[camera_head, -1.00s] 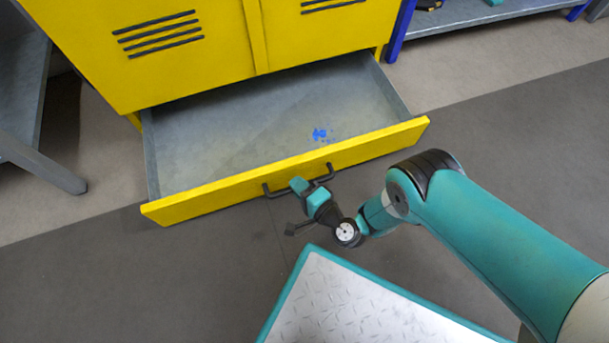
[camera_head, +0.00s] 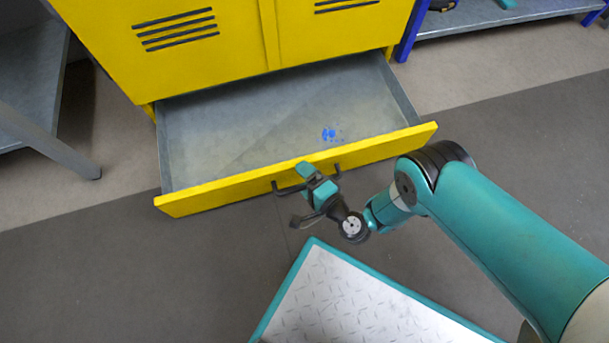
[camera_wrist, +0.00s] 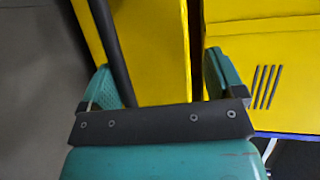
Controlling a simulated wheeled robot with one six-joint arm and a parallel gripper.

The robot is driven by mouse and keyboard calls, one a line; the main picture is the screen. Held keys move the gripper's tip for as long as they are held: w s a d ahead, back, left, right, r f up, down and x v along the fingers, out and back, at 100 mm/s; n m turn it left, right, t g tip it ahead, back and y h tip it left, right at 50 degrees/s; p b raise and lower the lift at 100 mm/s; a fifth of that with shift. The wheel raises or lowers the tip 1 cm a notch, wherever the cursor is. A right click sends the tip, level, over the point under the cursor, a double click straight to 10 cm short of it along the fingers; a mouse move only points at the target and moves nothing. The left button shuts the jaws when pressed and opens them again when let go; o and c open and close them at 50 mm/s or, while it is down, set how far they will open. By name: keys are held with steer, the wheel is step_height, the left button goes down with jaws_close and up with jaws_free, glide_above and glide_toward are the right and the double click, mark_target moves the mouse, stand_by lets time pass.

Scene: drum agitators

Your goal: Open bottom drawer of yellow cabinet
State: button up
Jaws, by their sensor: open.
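The yellow cabinet (camera_head: 160,75) stands at the back with its bottom drawer (camera_head: 230,188) pulled well out. The drawer's grey inside shows, with a small blue mark on its floor. A dark bar handle (camera_head: 283,187) is on the drawer's yellow front. My gripper (camera_head: 305,172) is at the handle and covers its middle. In the wrist view, my gripper (camera_wrist: 160,85) has its fingers wide apart. The dark handle bar (camera_wrist: 112,50) runs between them, near the left finger, with the yellow drawer front beside it.
A grey metal table (camera_head: 35,90) with a leg stands on the left. A grey shelf with blue posts (camera_head: 480,20) stands at the upper right. Grey floor lies in front of the drawer and is open to the left.

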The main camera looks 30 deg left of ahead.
steer(key=shift+o, duration=1.3)
step_height(320, 180, up, 7)
steer(key=a+p, duration=0.1)
steer(key=p, duration=0.2)
steer(key=shift+w, duration=0.45)
step_height(320, 180, up, 5)
steer(key=p, duration=0.3)
steer(key=shift+w+d, duration=0.1)
steer(key=shift+d, duration=0.05)
steer(key=c, duration=0.8)
steer(key=shift+s+r+p, duration=0.15)
steer(key=shift+r+p, duration=0.55)
steer(key=shift+r, duration=0.5)
steer(key=shift+s+r+p, duration=0.1)
steer(key=shift+r+p, duration=0.6)
steer(key=shift+r, duration=0.45)
